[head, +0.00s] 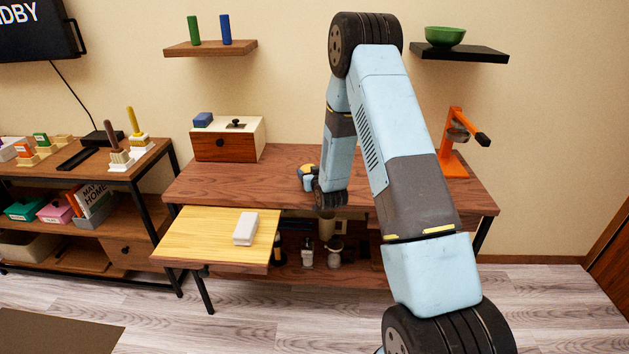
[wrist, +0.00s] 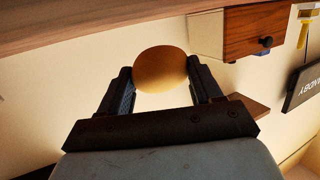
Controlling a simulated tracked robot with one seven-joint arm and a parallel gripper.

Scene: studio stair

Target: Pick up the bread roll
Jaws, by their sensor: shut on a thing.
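The bread roll (wrist: 160,70) is a smooth, rounded golden-brown thing in the wrist view. My gripper (wrist: 160,78) is shut on it, with one dark finger against each side. In the wrist view the wall shows around the roll, and a narrow gap parts it from the wooden surface at the top of the picture. In the head view the end of my arm is over the middle of the wooden table (head: 270,165).
A wood-and-white box (head: 225,147) with a blue block on top stands left on the table. An orange stand (head: 453,150) is at the right. A white block (head: 246,228) lies on the pulled-out yellow board (head: 205,235). Two shelves hang above.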

